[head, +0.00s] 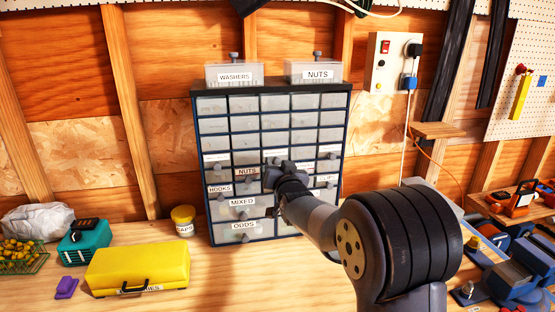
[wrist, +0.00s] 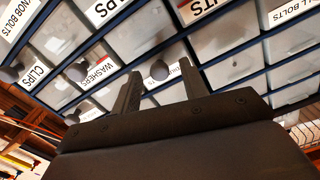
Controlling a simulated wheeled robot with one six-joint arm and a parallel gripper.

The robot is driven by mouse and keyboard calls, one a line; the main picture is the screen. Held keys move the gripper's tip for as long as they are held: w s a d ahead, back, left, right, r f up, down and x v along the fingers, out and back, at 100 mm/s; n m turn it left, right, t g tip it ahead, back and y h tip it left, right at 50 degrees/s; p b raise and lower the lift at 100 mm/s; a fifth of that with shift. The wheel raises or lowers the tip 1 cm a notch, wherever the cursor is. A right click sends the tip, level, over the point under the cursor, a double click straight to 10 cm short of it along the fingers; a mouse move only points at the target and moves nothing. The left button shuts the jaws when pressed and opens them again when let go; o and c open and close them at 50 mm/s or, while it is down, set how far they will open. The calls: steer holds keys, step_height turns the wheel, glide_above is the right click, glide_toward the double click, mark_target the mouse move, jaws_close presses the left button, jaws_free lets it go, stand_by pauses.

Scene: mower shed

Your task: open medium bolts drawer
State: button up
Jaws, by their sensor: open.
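A small-parts cabinet (head: 270,88) with a dark blue frame and several rows of pale, labelled drawers stands on the bench. The visible drawers look shut. My gripper (head: 272,178) is at the cabinet's middle rows and hides some drawer fronts there. In the wrist view my gripper (wrist: 160,70) is open, and a round grey knob and part of a white label show between its fingers. That label is mostly hidden, so I cannot tell whether it reads medium bolts. A drawer label ending in "L BOLTS" (wrist: 292,12) shows at the upper right of the wrist view.
Clear boxes labelled washers (head: 235,76) and nuts (head: 316,74) stand on the cabinet. A yellow case (head: 138,266), a teal box (head: 84,243) and a yellow-lidded jar (head: 183,221) are on the left. Blue tools (head: 500,270) crowd the right. The bench before the cabinet is partly clear.

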steer(key=shift+w+r, duration=0.1)
steer(key=shift+w, duration=0.35)
steer(key=shift+s+a, duration=0.15)
steer(key=shift+s, duration=0.05)
steer(key=shift+w, duration=0.15)
jaws_close()
